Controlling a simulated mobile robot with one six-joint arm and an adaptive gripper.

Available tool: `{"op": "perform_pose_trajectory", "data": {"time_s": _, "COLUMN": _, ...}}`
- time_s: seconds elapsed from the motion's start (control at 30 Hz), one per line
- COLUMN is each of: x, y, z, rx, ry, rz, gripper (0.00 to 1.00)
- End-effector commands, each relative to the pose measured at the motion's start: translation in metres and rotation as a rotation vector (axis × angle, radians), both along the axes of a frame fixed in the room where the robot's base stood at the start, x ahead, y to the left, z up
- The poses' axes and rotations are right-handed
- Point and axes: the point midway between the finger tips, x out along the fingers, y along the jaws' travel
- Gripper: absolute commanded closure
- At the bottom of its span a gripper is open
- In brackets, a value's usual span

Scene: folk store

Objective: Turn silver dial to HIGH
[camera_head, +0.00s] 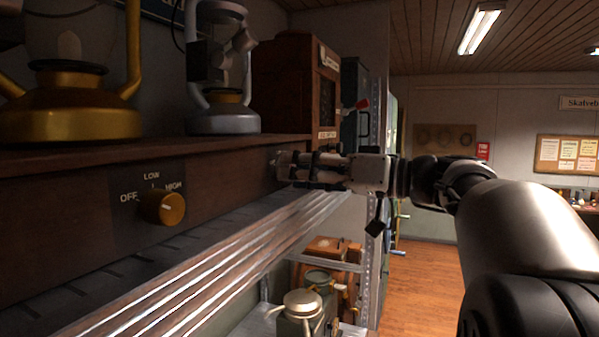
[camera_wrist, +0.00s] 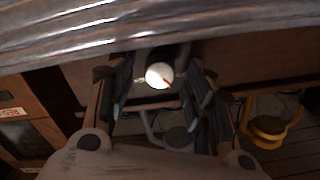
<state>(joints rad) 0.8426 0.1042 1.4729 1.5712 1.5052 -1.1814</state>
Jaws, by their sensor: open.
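In the head view my gripper (camera_head: 291,165) is at the far end of the brown wooden shelf front (camera_head: 228,172) and hides most of the silver dial there. Its labels cannot be read.
A gold dial (camera_head: 163,207) marked OFF, LOW and HIGH is nearer on the same front. A gold lantern (camera_head: 75,120) and a silver lantern (camera_head: 222,122) stand above. A ribbed ledge (camera_head: 215,250) runs below my gripper. A lower shelf holds a green canister (camera_head: 302,308).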

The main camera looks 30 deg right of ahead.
Motion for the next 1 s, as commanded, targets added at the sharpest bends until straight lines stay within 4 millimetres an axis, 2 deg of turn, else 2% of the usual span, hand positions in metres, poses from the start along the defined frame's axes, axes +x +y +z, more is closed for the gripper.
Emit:
{"op": "perform_pose_trajectory", "data": {"time_s": 0.5, "x": -0.077, "y": -0.061, "z": 0.0, "rx": 0.0, "ry": 0.0, "rz": -0.004, "gripper": 0.52}}
{"op": "perform_pose_trajectory", "data": {"time_s": 0.7, "x": -0.089, "y": -0.07, "z": 0.0, "rx": 0.0, "ry": 0.0, "rz": -0.001, "gripper": 0.52}}
{"op": "perform_pose_trajectory", "data": {"time_s": 1.0, "x": -0.09, "y": -0.07, "z": 0.0, "rx": 0.0, "ry": 0.0, "rz": 0.0, "gripper": 0.52}}
